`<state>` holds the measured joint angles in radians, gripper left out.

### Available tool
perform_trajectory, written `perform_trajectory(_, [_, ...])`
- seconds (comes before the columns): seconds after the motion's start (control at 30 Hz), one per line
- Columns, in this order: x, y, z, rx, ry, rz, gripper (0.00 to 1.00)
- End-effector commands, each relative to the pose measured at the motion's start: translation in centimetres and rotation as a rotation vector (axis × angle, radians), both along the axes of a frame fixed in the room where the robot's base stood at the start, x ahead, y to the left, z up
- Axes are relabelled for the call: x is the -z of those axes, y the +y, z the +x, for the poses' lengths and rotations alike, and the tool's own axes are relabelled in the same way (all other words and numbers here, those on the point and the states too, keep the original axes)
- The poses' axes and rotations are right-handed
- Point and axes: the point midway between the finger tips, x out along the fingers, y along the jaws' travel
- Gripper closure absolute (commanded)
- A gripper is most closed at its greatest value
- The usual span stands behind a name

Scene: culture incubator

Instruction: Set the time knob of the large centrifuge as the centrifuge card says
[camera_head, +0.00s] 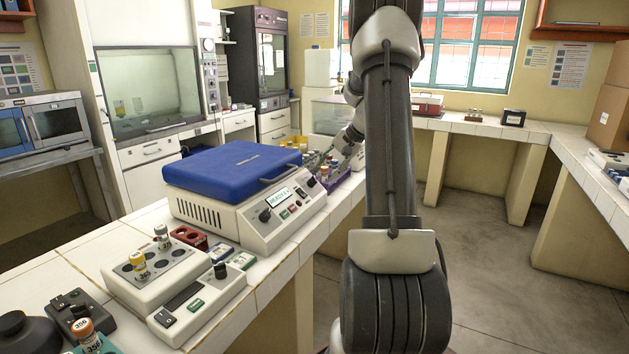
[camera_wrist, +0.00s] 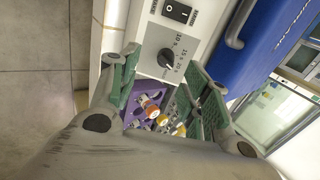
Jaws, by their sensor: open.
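The large centrifuge (camera_head: 235,165) with its blue lid shut stands on the tiled bench in the head view. Its sloped front panel has a dark knob at the left end (camera_head: 265,215), a small lit display (camera_head: 279,198) and another dark knob at the right end (camera_head: 311,182). In the wrist view a dark knob (camera_wrist: 167,58) sits on a grey dial plate with time marks in seconds, too small to read surely. My gripper (camera_wrist: 162,68) is open, its green-padded fingers apart on either side of this dial, holding nothing. I cannot tell their height above it. I cannot identify the centrifuge card.
A black rocker switch (camera_wrist: 178,12) is beside the dial. A purple rack (camera_wrist: 143,108) with capped tubes lies beyond the panel, below my fingers. A smaller white device (camera_head: 150,275) with tubes and a knob stands nearer. The floor right of the bench is clear.

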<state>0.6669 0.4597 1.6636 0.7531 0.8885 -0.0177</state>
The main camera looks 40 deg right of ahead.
Motion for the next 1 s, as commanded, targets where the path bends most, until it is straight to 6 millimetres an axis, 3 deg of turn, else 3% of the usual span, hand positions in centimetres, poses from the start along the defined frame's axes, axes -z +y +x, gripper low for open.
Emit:
perform_trajectory(0.13, [0.2, 0.3, 1.3, 0.022, -0.029, 0.013, 0.53])
perform_trajectory(0.53, [5.0, 1.9, 4.6, 0.019, -0.028, 0.009, 0.53])
perform_trajectory(0.9, [5.6, 2.2, 5.0, 0.018, -0.028, 0.008, 0.53])
perform_trajectory(1.0, [5.6, 2.2, 5.0, 0.018, -0.028, 0.008, 0.69])
